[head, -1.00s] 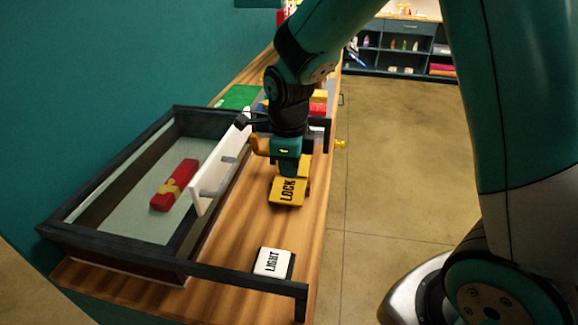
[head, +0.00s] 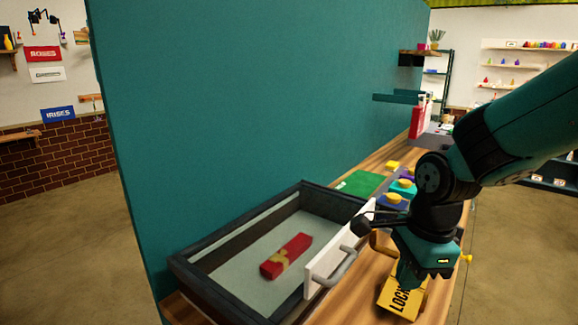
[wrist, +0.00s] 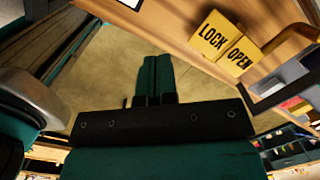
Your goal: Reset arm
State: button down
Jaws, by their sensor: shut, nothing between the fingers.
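My gripper (head: 408,282) is at the right in the head view, beside the wooden counter's front side and partly over the yellow LOCK block (head: 398,304). In the wrist view its two fingers (wrist: 154,80) are together and empty, with bare floor behind them. My arm reaches in from the right in the head view.
A dark-framed case (head: 180,268) with a white handled front panel (head: 335,255) stands left of my gripper. A red box with a gold band (head: 287,256) lies inside it. Colored blocks (head: 397,199) and a green mat (head: 362,184) lie behind. A teal wall (head: 250,90) bounds the counter.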

jog(key=s+a+r+n+y, duration=0.1)
jog(key=s+a+r+n, duration=0.1)
jog(key=s+n, duration=0.5)
jog(key=s+a+r+n+y, duration=0.2)
jog(key=s+r+n, duration=0.3)
jog(key=n, duration=1.2)
jog(key=shift+s+a, duration=0.8)
jog(key=shift+s, duration=1)
